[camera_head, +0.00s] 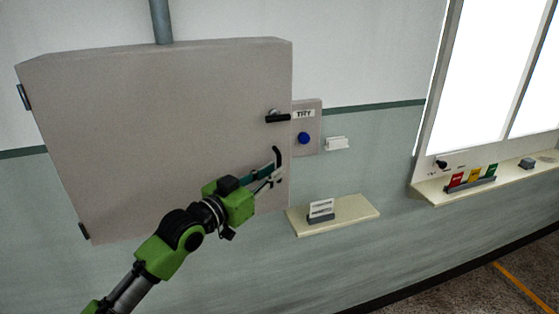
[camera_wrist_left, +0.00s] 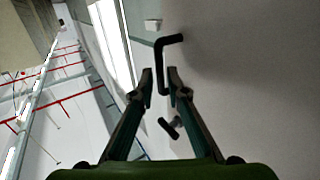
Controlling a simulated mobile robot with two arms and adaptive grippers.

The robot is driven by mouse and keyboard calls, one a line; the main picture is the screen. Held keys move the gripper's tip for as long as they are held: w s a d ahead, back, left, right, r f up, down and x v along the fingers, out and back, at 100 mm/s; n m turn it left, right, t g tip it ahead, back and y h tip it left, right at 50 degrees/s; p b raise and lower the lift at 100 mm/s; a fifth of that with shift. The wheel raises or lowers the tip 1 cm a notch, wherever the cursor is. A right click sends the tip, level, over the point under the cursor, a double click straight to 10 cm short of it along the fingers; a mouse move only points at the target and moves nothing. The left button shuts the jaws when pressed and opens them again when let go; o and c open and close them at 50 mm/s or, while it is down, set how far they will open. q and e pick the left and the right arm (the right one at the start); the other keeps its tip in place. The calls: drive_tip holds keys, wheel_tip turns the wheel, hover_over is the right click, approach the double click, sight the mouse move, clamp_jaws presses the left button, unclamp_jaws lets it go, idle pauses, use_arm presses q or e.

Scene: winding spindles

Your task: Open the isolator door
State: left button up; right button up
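The isolator is a grey box (camera_head: 160,130) on the wall, its front door shut, with black hinges on the left edge. A black rotary lever (camera_head: 278,117) lies horizontal near the door's right edge; what looks like the same lever shows in the left wrist view (camera_wrist_left: 169,127). Below it is a black bracket-shaped pull handle (camera_head: 278,157). My left gripper (camera_head: 271,175) is at this pull handle. In the left wrist view, the pull handle (camera_wrist_left: 160,68) runs between the two parted fingertips (camera_wrist_left: 160,82); I cannot tell if they touch it. My right gripper is not in view.
Right of the door is a grey panel (camera_head: 311,143) labelled "TRY" with a blue button (camera_head: 303,138). A small shelf (camera_head: 340,216) with white cards sticks out below right. Farther right, a window sill (camera_head: 490,182) carries red, yellow and green tags. A conduit (camera_head: 161,22) rises from the box.

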use_arm(q)
drive_tip(key=shift+p+x, duration=0.4)
drive_tip(key=shift+x, duration=1.25)
clamp_jaws()
drive_tip(key=shift+f, duration=0.1)
